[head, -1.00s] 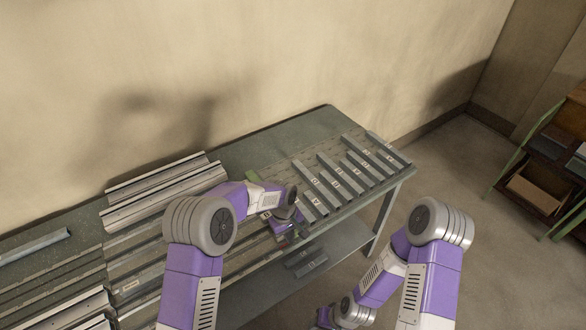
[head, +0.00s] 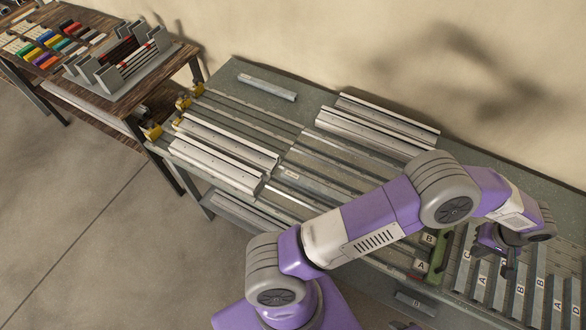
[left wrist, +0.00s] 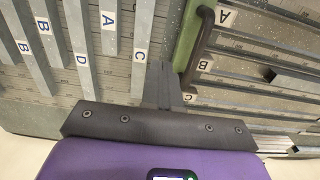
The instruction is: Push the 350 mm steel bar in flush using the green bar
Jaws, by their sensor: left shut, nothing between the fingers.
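The green bar (head: 439,258) lies across the right part of the bench and has a dark handle on top. It also shows in the left wrist view (left wrist: 187,35), with its dark handle (left wrist: 201,42). My left gripper (head: 507,270) is shut and empty, just right of the green bar, over the lettered steel bars. In the left wrist view its closed fingers (left wrist: 162,85) point between a bar marked C (left wrist: 143,25) and the green bar, apart from the handle. Tags A and B sit left of the green bar. I cannot tell which bar is the 350 mm one. My right gripper is out of view.
Several lettered steel bars (head: 519,295) lie side by side at the bench's right end. Light metal profiles (head: 220,150) and a loose grey bar (head: 267,87) lie further left. A wooden table (head: 165,60) with a rack stands at the far left.

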